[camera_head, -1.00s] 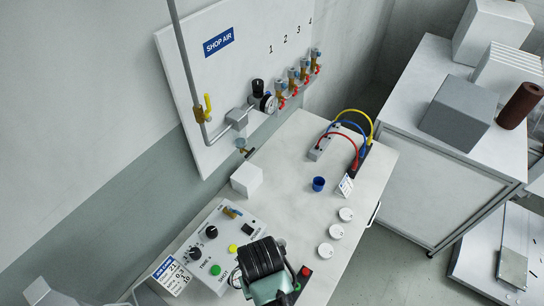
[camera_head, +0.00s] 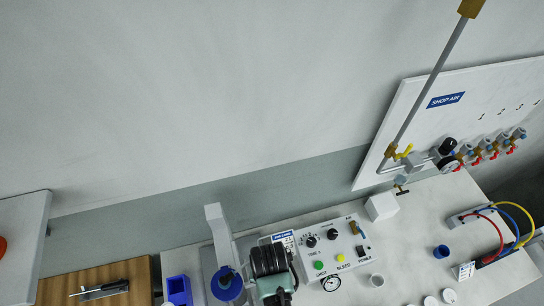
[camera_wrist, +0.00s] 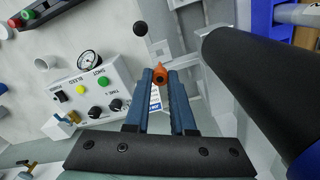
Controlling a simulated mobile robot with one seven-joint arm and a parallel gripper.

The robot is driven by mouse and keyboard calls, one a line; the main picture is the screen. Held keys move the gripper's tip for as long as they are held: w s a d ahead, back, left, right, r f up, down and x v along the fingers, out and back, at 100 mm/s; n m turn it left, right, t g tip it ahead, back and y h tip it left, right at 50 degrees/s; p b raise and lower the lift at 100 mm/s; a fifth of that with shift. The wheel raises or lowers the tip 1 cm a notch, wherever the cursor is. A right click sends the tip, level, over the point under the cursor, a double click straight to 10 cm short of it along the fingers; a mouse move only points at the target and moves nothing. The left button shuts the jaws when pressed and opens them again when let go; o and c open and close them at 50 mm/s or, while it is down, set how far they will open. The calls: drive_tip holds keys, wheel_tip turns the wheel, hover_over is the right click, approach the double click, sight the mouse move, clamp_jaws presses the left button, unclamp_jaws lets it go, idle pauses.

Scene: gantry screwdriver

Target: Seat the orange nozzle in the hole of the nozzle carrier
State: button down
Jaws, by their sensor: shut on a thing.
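The small orange nozzle (camera_wrist: 160,75) is between the two blue fingertips of my gripper (camera_wrist: 160,78) in the wrist view. The gripper is shut on it, and its pointed end sticks out past the tips. Light grey blocks and plates (camera_wrist: 190,62) lie beyond the nozzle, with some gap or overlap that I cannot judge. I cannot make out the carrier's hole among them. In the head view my wrist hides the fingertips and nozzle.
A thick black cylinder (camera_wrist: 265,85) is close on the right in the wrist view. The control box (camera_head: 325,252) with knobs and gauge stands beside my arm. Blue bins (camera_head: 178,290), a wooden board (camera_head: 95,283) and white cups (camera_head: 376,280) are around.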

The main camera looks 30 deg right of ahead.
drive_tip(key=shift+f+b, duration=2.3)
drive_tip(key=shift+f, duration=0.1)
drive_tip(key=shift+r+p, duration=0.1)
drive_tip(key=shift+p, duration=0.7)
drive_tip(key=shift+f, duration=0.3)
idle(0.3)
drive_tip(key=shift+f+b, duration=1.5)
drive_tip(key=shift+f, duration=0.4)
drive_tip(key=c, duration=0.7)
unclamp_jaws()
drive_tip(key=shift+r, duration=0.1)
